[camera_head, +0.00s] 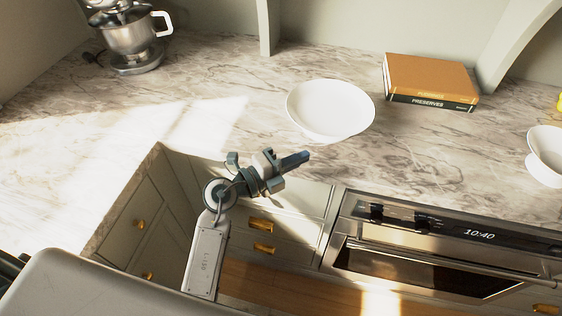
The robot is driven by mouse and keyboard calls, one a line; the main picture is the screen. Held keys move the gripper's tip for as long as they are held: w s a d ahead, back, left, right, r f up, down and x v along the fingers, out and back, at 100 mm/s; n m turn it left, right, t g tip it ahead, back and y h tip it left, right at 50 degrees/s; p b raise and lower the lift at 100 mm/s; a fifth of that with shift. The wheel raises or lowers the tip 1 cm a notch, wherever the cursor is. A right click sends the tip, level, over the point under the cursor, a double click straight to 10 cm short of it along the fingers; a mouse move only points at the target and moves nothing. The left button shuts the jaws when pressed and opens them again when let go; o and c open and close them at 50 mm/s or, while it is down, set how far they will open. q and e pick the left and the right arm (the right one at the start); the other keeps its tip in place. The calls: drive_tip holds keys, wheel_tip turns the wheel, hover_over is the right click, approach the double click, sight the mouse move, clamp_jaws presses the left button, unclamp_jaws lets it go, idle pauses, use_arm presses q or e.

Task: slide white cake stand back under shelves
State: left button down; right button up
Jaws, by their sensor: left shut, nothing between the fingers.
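A white cake stand (330,108) stands upright on the marble counter, near the middle of the view, behind the front edge. Its shallow round top hides most of its foot. My left gripper (306,155) is in front of and below the stand in the picture, near the counter's front edge, pointing right. Its fingers are shut with nothing between them, and it appears apart from the stand. My right gripper is not in view. Shelf supports (266,28) show at the back wall; the shelves themselves are out of view.
Two stacked books (430,80) lie right of the stand by another curved support (515,45). A white bowl (548,155) is at the right edge. A stand mixer (130,35) is at the back left. An oven (440,245) sits below the counter. Counter behind the stand is clear.

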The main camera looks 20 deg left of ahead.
sight(330, 137)
use_arm(q)
drive_tip(key=w, duration=0.1)
drive_tip(key=w+d, duration=0.1)
drive_tip(key=w, duration=0.1)
drive_tip(key=w+d+p, duration=0.1)
drive_tip(key=w, duration=0.1)
drive_tip(key=shift+r, duration=0.1)
drive_tip(key=shift+w, duration=0.4)
